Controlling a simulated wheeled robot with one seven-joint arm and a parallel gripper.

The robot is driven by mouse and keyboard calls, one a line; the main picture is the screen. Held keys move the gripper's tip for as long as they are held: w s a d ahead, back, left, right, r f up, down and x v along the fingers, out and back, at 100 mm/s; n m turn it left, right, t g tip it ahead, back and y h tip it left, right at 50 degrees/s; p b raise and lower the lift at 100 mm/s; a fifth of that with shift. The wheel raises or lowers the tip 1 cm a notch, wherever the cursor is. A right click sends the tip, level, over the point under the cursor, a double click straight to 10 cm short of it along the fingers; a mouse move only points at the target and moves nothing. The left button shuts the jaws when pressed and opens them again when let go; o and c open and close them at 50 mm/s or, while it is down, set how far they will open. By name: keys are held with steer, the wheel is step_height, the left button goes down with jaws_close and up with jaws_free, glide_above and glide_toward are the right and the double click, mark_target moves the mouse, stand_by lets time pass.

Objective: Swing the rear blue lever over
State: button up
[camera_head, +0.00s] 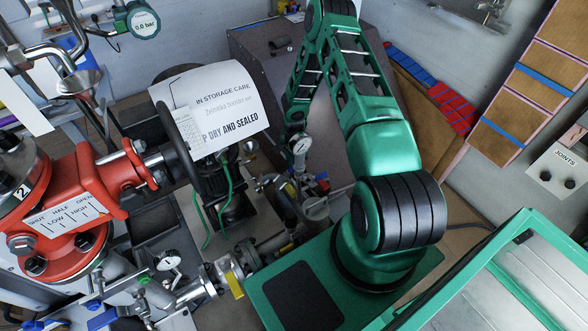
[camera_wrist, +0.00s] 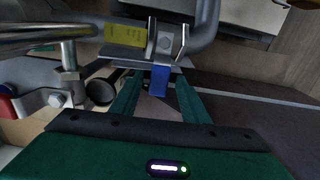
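In the wrist view a short blue lever end (camera_wrist: 160,80) hangs below a metal bracket with a bolt. My gripper (camera_wrist: 157,88) has its two green fingers apart, one on each side of the blue piece. Clear gaps show between it and the fingers, so it does not look clamped. In the head view my gripper cannot be made out behind the arm and the fittings. Small blue handles (camera_head: 95,305) show on the pipework at the lower left there. I cannot tell which of the blue pieces in the head view matches the wrist view.
A yellow tag (camera_wrist: 125,35) and metal pipes crowd the lever from above and left. In the head view a large red valve body (camera_head: 80,190), a black handwheel (camera_head: 180,130) and a hanging paper notice (camera_head: 215,105) fill the left. Pipes and gauges (camera_head: 300,145) stand near my arm.

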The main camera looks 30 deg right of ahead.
steer(key=shift+r, duration=0.1)
steer(key=shift+r, duration=2.9)
step_height(320, 180, up, 11)
steer(key=shift+f, duration=0.1)
